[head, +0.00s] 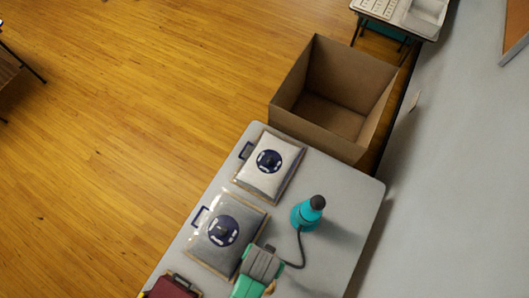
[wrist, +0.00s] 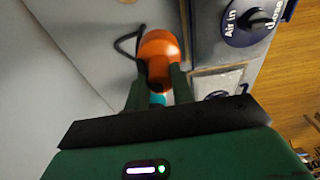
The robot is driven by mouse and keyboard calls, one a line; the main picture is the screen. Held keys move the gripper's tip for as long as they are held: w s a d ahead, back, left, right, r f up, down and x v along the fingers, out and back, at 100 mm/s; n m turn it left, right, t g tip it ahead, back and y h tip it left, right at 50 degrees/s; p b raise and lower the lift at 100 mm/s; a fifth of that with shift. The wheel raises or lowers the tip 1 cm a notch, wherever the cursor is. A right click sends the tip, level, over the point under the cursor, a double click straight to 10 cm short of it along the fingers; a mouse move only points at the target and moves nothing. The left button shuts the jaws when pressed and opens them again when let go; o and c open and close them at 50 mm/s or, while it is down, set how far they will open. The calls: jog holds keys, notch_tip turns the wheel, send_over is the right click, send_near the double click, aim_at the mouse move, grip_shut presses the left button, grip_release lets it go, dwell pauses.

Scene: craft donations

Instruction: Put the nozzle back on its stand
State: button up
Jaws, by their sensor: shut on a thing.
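The nozzle (wrist: 159,48) is orange and rounded in the wrist view, with a dark hose curling off its left side. My gripper (wrist: 158,74) is shut on it, one dark green finger on each side. A bit of teal shows between the fingers; I cannot tell what it belongs to. In the head view my gripper (head: 266,282) is near the bottom, beside the grey bag, and hides most of the nozzle. A teal pump (head: 306,214) with a dark top stands on the table, and the hose runs from it to my gripper. I cannot make out the stand.
On the grey table (head: 345,185) lie a white bag (head: 262,178) and a grey bag (head: 205,244), each with a dark round valve, and a maroon bag (head: 172,290). An open cardboard box (head: 300,131) stands beyond the far edge. The table right of the pump is clear.

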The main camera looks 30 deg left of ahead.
jog(key=s+d+b, duration=0.1)
jog(key=s+d, duration=0.5)
jog(key=s, duration=0.2)
jog(key=shift+d+f+b, duration=0.1)
jog(key=shift+f+b, duration=4.2)
jog(key=shift+f, duration=3.4)
jog(key=shift+f, duration=0.15)
jog(key=shift+f+b, duration=0.8)
jog(key=shift+f, duration=0.35)
jog(key=o, duration=1.1)
jog(key=shift+c, duration=0.2)
